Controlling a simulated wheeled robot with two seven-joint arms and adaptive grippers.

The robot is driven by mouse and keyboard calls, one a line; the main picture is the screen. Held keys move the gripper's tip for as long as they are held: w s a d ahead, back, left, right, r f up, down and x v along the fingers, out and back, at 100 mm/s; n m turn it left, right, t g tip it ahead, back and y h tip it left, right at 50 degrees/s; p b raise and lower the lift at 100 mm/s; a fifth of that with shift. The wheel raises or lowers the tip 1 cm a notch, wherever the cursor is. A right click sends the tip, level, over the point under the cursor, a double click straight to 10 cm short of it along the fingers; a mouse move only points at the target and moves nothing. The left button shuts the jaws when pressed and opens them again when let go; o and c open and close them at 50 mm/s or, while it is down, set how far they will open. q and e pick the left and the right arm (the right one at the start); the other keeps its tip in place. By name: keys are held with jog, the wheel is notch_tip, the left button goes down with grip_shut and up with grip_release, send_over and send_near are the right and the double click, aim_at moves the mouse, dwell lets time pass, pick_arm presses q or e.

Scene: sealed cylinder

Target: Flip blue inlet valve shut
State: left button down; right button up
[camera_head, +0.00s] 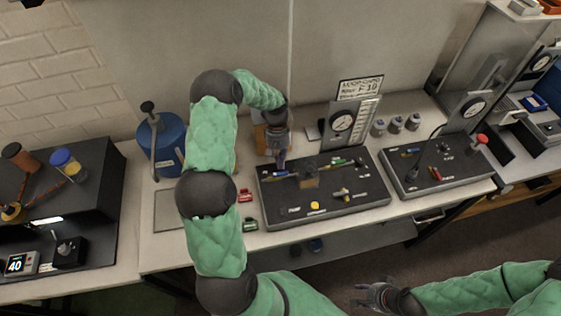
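A dark grey control panel (330,205) lies on the bench with small coloured valves and a gauge at its back. A small blue handle, which looks like the blue inlet valve (282,174), is at the panel's back left. My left gripper (280,163) points down just above and behind it, its tip very close; I cannot tell whether they touch. Its fingers look like one narrow piece, so their opening is unclear. My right gripper (359,294) is apart from the bench at the lower middle, fingers spread and empty.
A second panel (436,173) with a gauge and red knob stands to the right. Red (245,196) and green (249,225) clips lie left of the first panel. A blue canister (163,145) stands behind my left arm. Several small jars (396,124) sit behind the panels.

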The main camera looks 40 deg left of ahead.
pick_arm(q)
jog(key=shift+d+m+g+y, duration=0.4)
jog(key=shift+d+m, duration=0.2)
jog(key=shift+m, duration=0.7)
jog(key=shift+d+m, duration=0.25)
jog(key=shift+m, duration=0.45)
jog(key=shift+y, duration=0.3)
jog(key=shift+d+m+g, duration=0.3)
jog(key=shift+d+m, duration=0.1)
jog(key=shift+m, duration=0.6)
jog(key=shift+s+d, duration=0.15)
jog(key=shift+d, duration=0.05)
dwell(4.4)
